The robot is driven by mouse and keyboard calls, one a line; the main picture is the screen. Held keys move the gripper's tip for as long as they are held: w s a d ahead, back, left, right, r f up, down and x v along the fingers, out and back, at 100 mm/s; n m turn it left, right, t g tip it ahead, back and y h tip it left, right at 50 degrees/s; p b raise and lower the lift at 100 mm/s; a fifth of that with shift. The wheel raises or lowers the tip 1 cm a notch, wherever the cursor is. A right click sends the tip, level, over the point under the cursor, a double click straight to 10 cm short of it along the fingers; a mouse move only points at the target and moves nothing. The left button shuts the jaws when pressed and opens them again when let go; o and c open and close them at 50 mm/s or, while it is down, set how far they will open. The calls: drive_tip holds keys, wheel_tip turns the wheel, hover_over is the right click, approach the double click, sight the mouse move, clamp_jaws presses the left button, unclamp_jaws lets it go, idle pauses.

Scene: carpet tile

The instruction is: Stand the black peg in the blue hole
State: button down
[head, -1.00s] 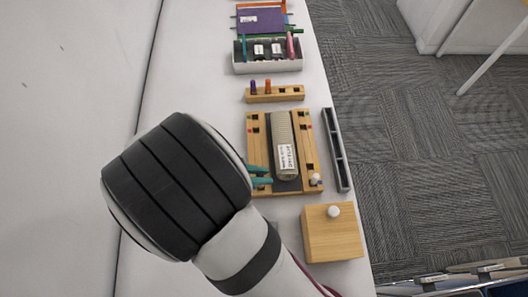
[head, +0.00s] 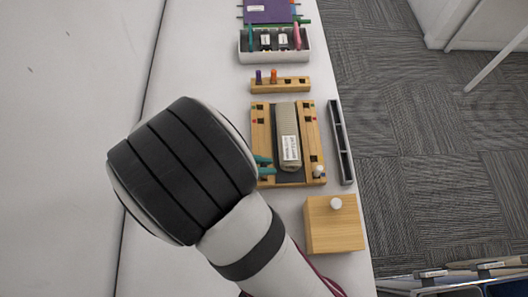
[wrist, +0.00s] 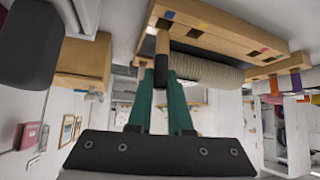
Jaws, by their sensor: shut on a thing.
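My gripper (head: 264,165) has teal fingers and is at the left rail of a wooden fixture (head: 308,143), near its lower end; my arm hides part of it. In the wrist view, my gripper (wrist: 170,78) is shut on a narrow dark piece, the black peg (wrist: 161,62), upright between the fingertips. The peg is close to the rail's edge; I cannot tell whether it touches. The rail shows square holes with colour marks; a bluish-purple mark (wrist: 169,14) is beside the hole nearest the peg, likely the blue hole. That hole's inside is not clear.
A white peg (head: 318,171) stands on the right rail. Nearby are a peg rack (head: 295,85) with purple and orange pegs, a dark channel (head: 341,140), a wooden box (head: 333,230) and a white tray (head: 275,57).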

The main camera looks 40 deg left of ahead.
drive_tip(key=shift+f, duration=1.65)
drive_tip(key=c, duration=0.8)
unclamp_jaws()
drive_tip(key=shift+o, duration=0.2)
drive_tip(key=v, duration=0.7)
drive_tip(key=shift+s+r, duration=0.15)
drive_tip(key=shift+s, duration=0.05)
drive_tip(key=shift+w+a, duration=0.1)
drive_tip(key=shift+a, duration=0.1)
